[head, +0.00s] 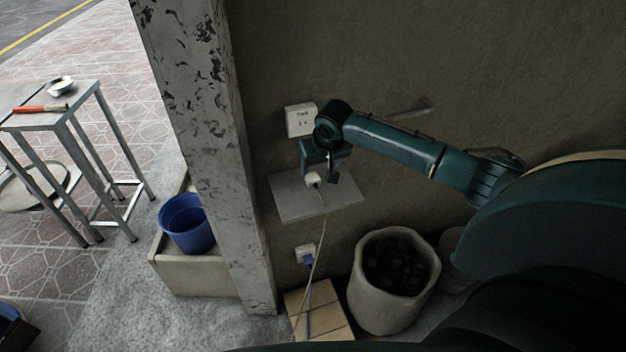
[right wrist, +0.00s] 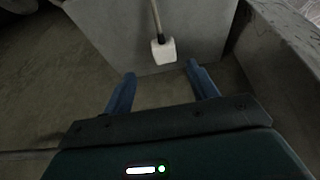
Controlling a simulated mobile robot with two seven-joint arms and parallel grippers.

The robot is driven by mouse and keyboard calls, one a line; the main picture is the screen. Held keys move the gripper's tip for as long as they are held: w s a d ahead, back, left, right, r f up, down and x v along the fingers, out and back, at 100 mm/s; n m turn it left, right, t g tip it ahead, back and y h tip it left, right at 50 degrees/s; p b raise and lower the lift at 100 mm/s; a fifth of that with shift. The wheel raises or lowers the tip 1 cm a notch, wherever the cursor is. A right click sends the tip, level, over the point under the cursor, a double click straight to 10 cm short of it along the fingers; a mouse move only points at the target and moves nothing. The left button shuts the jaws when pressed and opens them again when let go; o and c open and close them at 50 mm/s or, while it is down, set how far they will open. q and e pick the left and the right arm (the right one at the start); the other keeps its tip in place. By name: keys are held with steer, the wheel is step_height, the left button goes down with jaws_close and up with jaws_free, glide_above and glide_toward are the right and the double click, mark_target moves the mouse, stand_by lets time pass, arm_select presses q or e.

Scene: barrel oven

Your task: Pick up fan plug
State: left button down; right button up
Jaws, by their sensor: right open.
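The fan plug (head: 313,179) is a small white block with a pale cord. It is at the grey shelf (head: 290,205) against the wall. In the right wrist view the white plug (right wrist: 163,50) shows with its cord running up, away from me. My right gripper (head: 320,174) is right by the plug in the head view. In the right wrist view its two blue fingers (right wrist: 160,72) are apart, with the plug just beyond their tips, in line with the gap and not held. My left gripper is not in view.
A white wall socket (head: 300,120) is above the shelf. A lower socket (head: 305,253) has a blue plug in it. A pot of dark lumps (head: 365,302) and a box (head: 330,318) stand below. A concrete pillar (head: 215,150) is to the left, with a blue bucket (head: 186,224) beyond.

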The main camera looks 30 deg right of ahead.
mark_target(314, 178)
steer(key=shift+a+x, duration=0.2)
steer(key=shift+x, duration=1.25)
steer(key=shift+a+x, duration=0.2)
steer(key=shift+x, duration=1.2)
steer(key=shift+c, duration=0.6)
jaws_close()
